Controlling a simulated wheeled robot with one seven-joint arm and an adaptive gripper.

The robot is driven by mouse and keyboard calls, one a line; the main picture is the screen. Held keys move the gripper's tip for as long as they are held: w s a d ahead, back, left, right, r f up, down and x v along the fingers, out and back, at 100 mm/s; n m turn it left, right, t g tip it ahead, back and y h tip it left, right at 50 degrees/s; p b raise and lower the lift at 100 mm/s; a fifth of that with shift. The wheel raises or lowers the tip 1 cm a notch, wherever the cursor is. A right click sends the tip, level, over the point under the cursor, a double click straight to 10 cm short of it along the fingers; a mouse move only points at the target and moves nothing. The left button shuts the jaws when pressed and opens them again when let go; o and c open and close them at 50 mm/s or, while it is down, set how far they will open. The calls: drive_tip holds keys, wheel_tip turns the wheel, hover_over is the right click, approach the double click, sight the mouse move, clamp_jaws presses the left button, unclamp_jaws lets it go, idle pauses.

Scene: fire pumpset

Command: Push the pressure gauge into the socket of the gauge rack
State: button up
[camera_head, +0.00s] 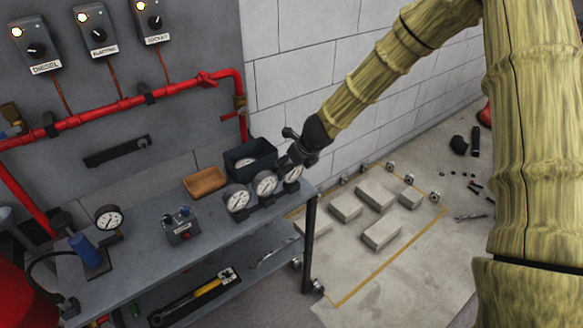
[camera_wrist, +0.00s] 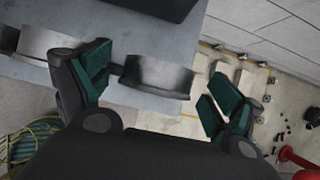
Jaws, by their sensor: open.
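Three white-faced round pressure gauges stand in a row on the dark gauge rack (camera_head: 269,202) at the right end of the grey bench: a left gauge (camera_head: 238,199), a middle gauge (camera_head: 265,183) and a right gauge (camera_head: 292,173). My gripper (camera_head: 296,153) is at the right gauge, partly covering it. In the wrist view, my gripper (camera_wrist: 158,85) is open, its green-padded fingers on either side of one gauge (camera_wrist: 155,76), with gaps. Another gauge (camera_wrist: 48,42) is beyond the left finger. The socket and how deep the gauges sit are hidden.
A dark bin (camera_head: 250,158) and a brown tray (camera_head: 205,182) stand behind the rack. A separate gauge (camera_head: 108,217) beside a blue cylinder (camera_head: 84,249) and a small grey box (camera_head: 181,228) are further left. Blocks (camera_head: 382,234) lie on the floor.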

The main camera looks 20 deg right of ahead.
drive_tip(key=v, duration=1.1)
drive_tip(key=s+d+f+n+g+h, duration=0.1)
drive_tip(key=s+f+n+g+h, duration=0.1)
drive_tip(key=s+f+n, duration=0.9)
drive_tip(key=s+d+f+n+g+h, duration=0.15)
drive_tip(key=s+f+n, duration=0.35)
drive_tip(key=s+f, duration=0.7)
drive_tip(key=s+a+f+n+g+y, duration=0.1)
drive_tip(key=s+a+f+n, duration=0.1)
drive_tip(key=s+f+n, duration=0.4)
drive_tip(key=s+a+f+n+g, duration=0.1)
drive_tip(key=s+a+f+n, duration=0.1)
drive_tip(key=s+f+n, duration=0.5)
drive_tip(key=s+n, duration=0.2)
drive_tip(key=s, duration=0.4)
drive_tip(key=shift+s+a+n+y, duration=0.3)
drive_tip(key=shift+s+a+y, duration=0.05)
